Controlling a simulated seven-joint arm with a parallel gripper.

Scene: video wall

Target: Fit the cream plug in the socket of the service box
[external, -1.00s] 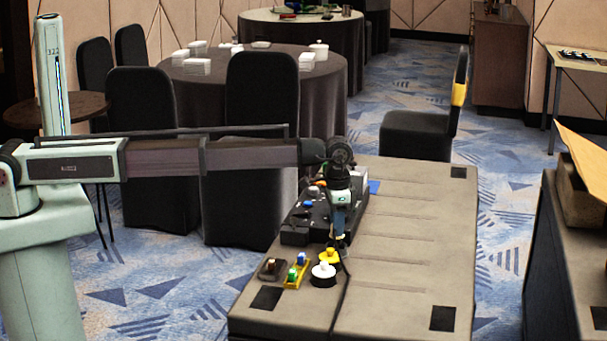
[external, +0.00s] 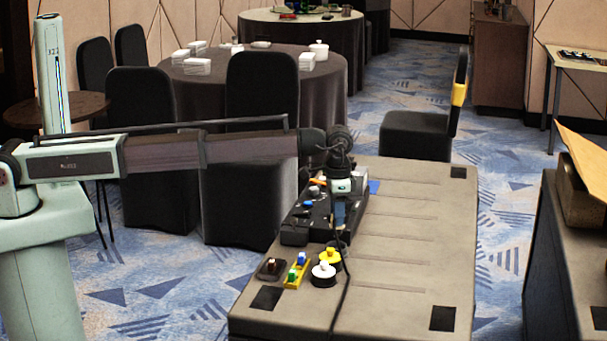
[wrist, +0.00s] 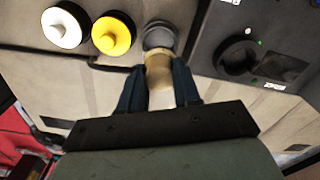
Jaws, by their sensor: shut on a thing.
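My gripper (wrist: 158,88) is shut on the cream plug (wrist: 160,72), which sits between its two blue fingers in the wrist view. A dark grey round part (wrist: 159,37) shows at the plug's far end; I cannot tell whether it belongs to the plug. The dark service box (wrist: 215,25) is to the right, with a round dark socket (wrist: 238,58) facing up. The plug is apart from the socket, to its left. In the external view my gripper (external: 339,222) is over the near end of the service box (external: 296,232) and hides the plug.
A white-topped round piece (external: 323,272) and a yellow-topped one (external: 330,257) stand close by on the grey table (external: 400,260). A yellow block with coloured pegs (external: 296,273) and a small dark block (external: 272,268) lie left. A dark cable crosses the table. The table's right side is clear.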

